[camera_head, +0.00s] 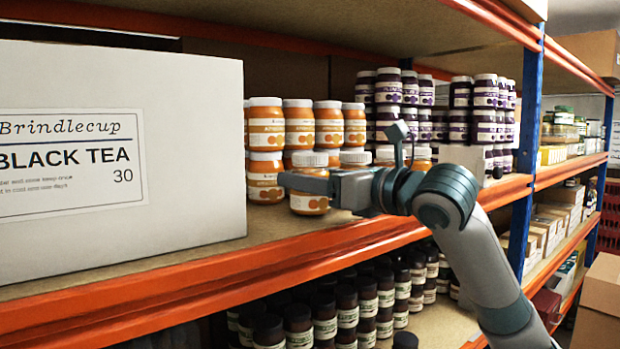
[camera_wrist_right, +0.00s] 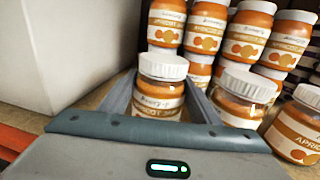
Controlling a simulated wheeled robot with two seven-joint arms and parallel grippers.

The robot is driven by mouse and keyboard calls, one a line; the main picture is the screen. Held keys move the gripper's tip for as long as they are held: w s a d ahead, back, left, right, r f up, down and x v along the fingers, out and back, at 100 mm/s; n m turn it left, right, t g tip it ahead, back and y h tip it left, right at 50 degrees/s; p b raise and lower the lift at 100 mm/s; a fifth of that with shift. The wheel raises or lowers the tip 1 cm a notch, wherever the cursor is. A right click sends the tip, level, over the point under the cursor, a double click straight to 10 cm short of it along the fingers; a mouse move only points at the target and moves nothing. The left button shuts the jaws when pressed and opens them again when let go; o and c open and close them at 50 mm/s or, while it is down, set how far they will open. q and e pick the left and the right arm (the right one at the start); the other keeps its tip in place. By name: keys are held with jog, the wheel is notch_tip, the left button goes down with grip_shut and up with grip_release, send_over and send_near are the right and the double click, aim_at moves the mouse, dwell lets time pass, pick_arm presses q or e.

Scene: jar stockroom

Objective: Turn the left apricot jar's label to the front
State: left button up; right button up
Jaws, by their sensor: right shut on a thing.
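The left apricot jar (camera_head: 309,204) has a white lid, orange contents and a cream label with orange circles. It stands at the left of the front row, just right of the big box. In the right wrist view the jar (camera_wrist_right: 159,84) is between the fingers, with the label lettering toward this camera and its lower part hidden by the gripper. My right gripper (camera_head: 303,184) reaches in from the right and is shut around the jar; its near finger crosses the label in the head view. My left gripper is not in view.
A large white Black Tea box (camera_head: 190,150) stands close on the left. Stacked apricot jars (camera_head: 265,125) are behind, and another front jar (camera_wrist_right: 245,97) is close on the right. Dark plum-coloured jars (camera_head: 485,95) stand farther right. The orange shelf edge (camera_head: 200,277) runs in front.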

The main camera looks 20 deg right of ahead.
jog(key=shift+f, duration=0.15)
dwell(0.4)
jog(key=o, duration=1.8)
jog(key=shift+o, duration=0.2)
jog(key=shift+f, duration=0.1)
jog(key=shift+s+d, duration=0.2)
jog(key=shift+s, duration=0.2)
jog(key=b+v, duration=0.6)
jog(key=v, duration=1)
jog(key=shift+s, duration=0.25)
jog(key=shift+d, duration=0.1)
